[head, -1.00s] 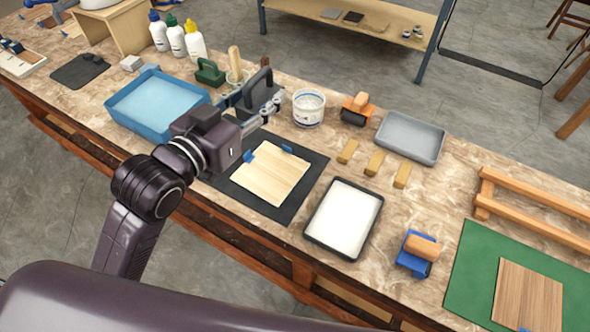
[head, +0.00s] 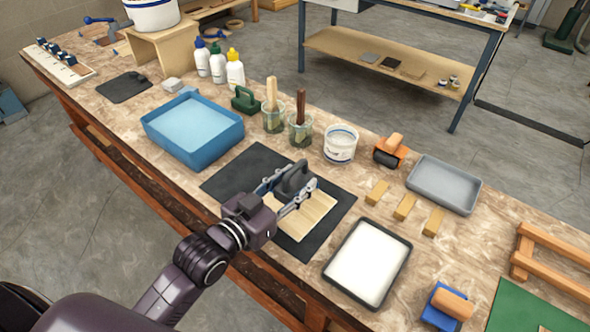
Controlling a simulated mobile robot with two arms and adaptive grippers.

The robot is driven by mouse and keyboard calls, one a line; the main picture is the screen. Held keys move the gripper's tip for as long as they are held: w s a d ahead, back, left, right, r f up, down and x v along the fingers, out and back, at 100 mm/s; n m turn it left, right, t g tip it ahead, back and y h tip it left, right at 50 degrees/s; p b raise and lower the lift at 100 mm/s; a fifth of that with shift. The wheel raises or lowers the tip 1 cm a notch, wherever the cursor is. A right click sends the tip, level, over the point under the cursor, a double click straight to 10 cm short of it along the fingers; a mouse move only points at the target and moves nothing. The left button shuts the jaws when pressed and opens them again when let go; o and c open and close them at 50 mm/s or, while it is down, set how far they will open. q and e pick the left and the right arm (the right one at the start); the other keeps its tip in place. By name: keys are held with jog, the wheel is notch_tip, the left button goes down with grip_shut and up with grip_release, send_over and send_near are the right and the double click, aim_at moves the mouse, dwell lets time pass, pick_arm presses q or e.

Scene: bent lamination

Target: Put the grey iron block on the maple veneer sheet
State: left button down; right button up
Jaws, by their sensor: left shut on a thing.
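The pale maple veneer sheet (head: 307,217) lies on a black mat (head: 247,170) in the middle of the bench. My left gripper (head: 287,189) is shut on the dark grey iron block (head: 293,179), which has a handle on top. The block is over the far left part of the sheet and hides that part of it. I cannot tell whether the block's underside touches the sheet. My right gripper is not in view.
A white tray with a dark rim (head: 400,253) is just right of the mat. A blue tray (head: 235,134) stands at its left. Glass jars with brushes (head: 300,130), a white tub (head: 340,145) and several small wooden blocks (head: 404,207) stand behind and right of the mat.

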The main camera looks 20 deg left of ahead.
pick_arm(q)
jog(key=shift+f+b, duration=0.3)
jog(key=shift+f, duration=1.6)
jog(key=shift+f, duration=0.15)
jog(key=c, duration=1.2)
grip_release()
jog(key=shift+f, duration=0.25)
jog(key=shift+s, duration=0.1)
